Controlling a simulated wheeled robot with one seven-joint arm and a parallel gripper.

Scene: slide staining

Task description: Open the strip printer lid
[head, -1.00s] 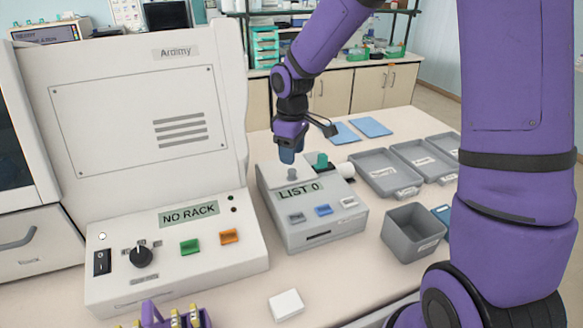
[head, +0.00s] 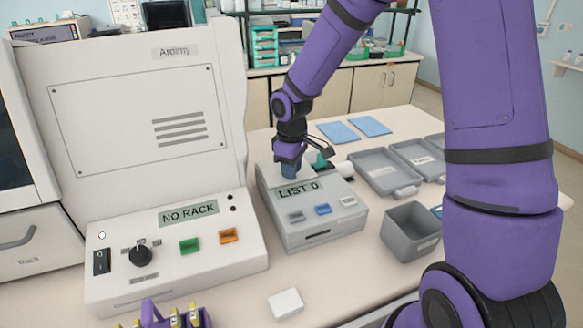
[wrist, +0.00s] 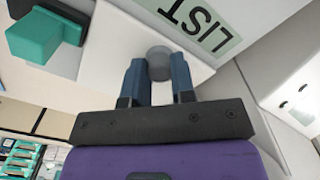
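The strip printer (head: 318,221) is a light grey box with a "LIST 0" display on the bench. Its pale lid (head: 266,177) lies flat and closed on the rear part of its top; the lid also shows in the wrist view (wrist: 108,62). My gripper (head: 291,172) points down at the lid. In the wrist view its two blue fingers (wrist: 160,76) are on either side of a round grey knob (wrist: 160,62) on the lid and appear to touch it. In the head view my gripper hides the knob.
A white machine with a "NO RACK" panel (head: 188,213) stands close on the left. A teal block (head: 321,161) is just behind the printer. Grey trays (head: 383,172) and a grey bin (head: 411,233) are on the right. A white block (head: 286,303) lies in front.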

